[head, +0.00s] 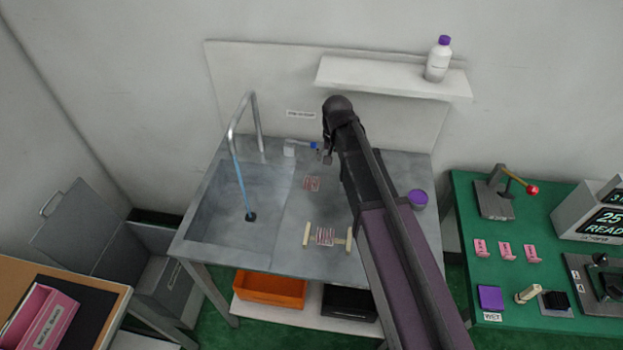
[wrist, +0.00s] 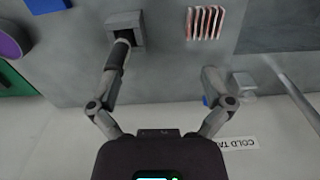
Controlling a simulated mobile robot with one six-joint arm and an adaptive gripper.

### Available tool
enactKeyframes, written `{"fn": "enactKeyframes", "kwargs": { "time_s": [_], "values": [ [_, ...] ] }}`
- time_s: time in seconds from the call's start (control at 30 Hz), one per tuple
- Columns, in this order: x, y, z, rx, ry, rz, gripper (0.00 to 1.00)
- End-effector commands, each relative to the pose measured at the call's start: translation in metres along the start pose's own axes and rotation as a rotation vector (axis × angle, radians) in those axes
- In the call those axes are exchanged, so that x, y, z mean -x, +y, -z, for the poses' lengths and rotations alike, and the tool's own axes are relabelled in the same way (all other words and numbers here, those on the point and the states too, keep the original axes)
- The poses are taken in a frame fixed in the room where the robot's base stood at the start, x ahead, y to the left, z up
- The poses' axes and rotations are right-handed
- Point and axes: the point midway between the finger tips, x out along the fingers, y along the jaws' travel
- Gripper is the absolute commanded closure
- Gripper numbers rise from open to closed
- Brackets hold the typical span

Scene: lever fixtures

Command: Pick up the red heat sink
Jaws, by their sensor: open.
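A small red-and-white finned heat sink (head: 312,184) lies on the grey metal counter (head: 285,215), right of the sink basin. It also shows at the top of the wrist view (wrist: 206,22). My gripper (head: 325,155) is over the back of the counter, beyond the nearer-to-wall heat sink. In the wrist view my gripper (wrist: 166,58) is open, with nothing between its fingers. The heat sink is apart from the fingers, up and to the right of the gap.
A grey block (wrist: 124,32) with a dark opening stands close by the left finger. A white fixture with a blue end (head: 297,147) is beside my gripper, near the wall. A purple cup (head: 418,199) stands at the right. The basin (head: 235,205) has a tall faucet (head: 243,120).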

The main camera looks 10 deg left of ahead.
Motion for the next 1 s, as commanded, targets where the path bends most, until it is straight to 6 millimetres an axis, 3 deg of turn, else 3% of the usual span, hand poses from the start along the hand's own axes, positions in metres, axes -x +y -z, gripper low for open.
{"fn": "enactKeyframes", "kwargs": {
  "time_s": [0.03,0.1,0.3,0.77,1.0],
  "values": [
    [0.007,-0.018,0.006,0.005,0.000,0.000,0.00],
    [0.010,-0.036,0.009,0.005,0.000,0.000,0.00],
    [0.015,-0.063,0.010,0.004,0.000,0.000,0.00],
    [0.013,-0.066,0.009,0.004,0.000,0.000,0.00],
    [0.001,-0.066,0.009,0.004,0.000,0.000,0.00]
  ]
}}
